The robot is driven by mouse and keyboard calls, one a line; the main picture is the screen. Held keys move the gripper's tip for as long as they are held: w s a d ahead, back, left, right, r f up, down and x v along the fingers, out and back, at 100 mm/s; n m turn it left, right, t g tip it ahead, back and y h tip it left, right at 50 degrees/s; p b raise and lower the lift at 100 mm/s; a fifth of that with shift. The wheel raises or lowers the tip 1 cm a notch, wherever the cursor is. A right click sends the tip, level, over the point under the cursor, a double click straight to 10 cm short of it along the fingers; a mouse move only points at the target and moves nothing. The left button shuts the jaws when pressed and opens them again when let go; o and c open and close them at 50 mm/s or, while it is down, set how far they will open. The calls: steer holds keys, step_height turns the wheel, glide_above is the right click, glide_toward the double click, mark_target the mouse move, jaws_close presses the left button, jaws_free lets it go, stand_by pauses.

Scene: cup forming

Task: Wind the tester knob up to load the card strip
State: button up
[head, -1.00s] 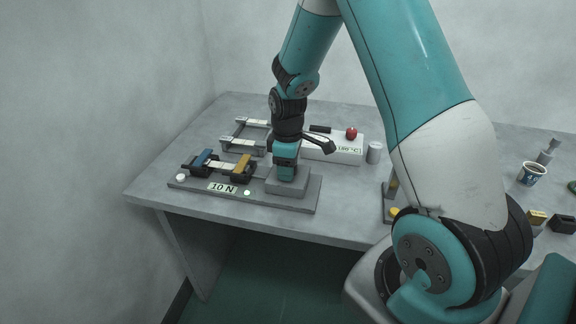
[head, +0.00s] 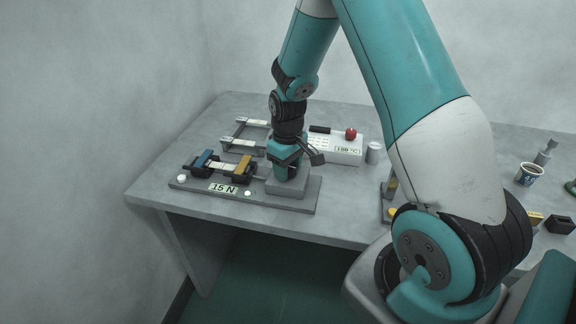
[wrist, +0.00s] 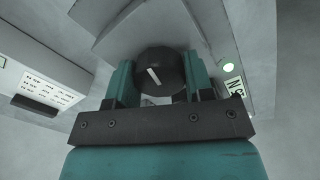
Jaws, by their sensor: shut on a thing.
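The tester (head: 308,203) is a grey base near the table's front left edge. Its label (head: 222,188) reads 15 N. A pale card strip (head: 221,168) lies between a blue clamp (head: 202,158) and a yellow clamp (head: 243,163). My gripper (head: 286,172) points down over the block at the tester's right end. In the wrist view the round black knob (wrist: 160,72), with a white line tilted slightly, sits between my two fingers, which are shut on it. In the head view the knob is hidden by my gripper.
A white box (head: 340,155) with a red knob (head: 351,133) and a 180 °C label stands behind the tester, with a grey cylinder (head: 373,152) beside it. A grey frame (head: 240,135) lies behind the clamps. A cup (head: 530,174) stands far right.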

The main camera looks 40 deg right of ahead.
stand_by(0.3)
steer(key=o, duration=0.9)
step_height(320, 180, up, 18)
steer(key=shift+f, duration=0.25)
stand_by(1.1)
